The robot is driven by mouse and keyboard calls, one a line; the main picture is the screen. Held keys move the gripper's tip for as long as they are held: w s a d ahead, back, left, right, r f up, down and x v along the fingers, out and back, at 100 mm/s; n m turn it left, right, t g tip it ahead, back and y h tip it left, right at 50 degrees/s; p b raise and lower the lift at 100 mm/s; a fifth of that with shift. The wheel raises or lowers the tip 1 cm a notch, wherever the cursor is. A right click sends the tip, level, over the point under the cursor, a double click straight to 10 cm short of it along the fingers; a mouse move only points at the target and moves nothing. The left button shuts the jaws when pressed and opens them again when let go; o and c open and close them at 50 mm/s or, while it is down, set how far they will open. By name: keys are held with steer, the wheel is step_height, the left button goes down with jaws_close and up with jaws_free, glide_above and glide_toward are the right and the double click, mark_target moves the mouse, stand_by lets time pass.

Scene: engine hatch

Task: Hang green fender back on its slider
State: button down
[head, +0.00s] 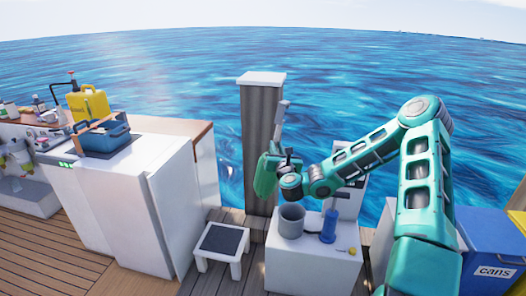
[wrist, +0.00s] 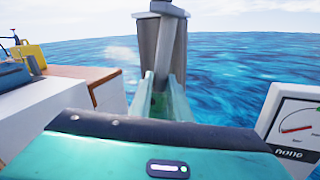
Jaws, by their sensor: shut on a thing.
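In the wrist view my gripper's two pale green fingers (wrist: 164,88) point at the piling. A little dark green (wrist: 158,105) shows between them. Whether the fender touches the piling or bar is unclear.
A white box (head: 310,268) with a grey bucket (head: 291,220) and a blue cylinder (head: 329,226) stands below my forearm. A small step stool (head: 221,243) is left of it. A white cabinet (head: 150,205) stands further left, blue bins (head: 490,250) at right. Open water lies behind.

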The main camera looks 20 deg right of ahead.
steer(key=d+f+g+h, duration=0.2)
steer(key=d+f+h, duration=0.2)
steer(key=d, duration=0.5)
step_height(320, 180, down, 18)
steer(key=s, duration=0.1)
steer(key=shift+m, duration=0.4)
stand_by(1.8)
steer(key=shift+f, duration=0.45)
stand_by(0.6)
steer(key=c, duration=1.6)
jaws_free()
steer(key=shift+o, duration=0.2)
steer(key=v, duration=1)
steer(key=shift+s+f, duration=0.25)
steer(key=shift+s, duration=0.15)
steer(key=shift+a, duration=0.15)
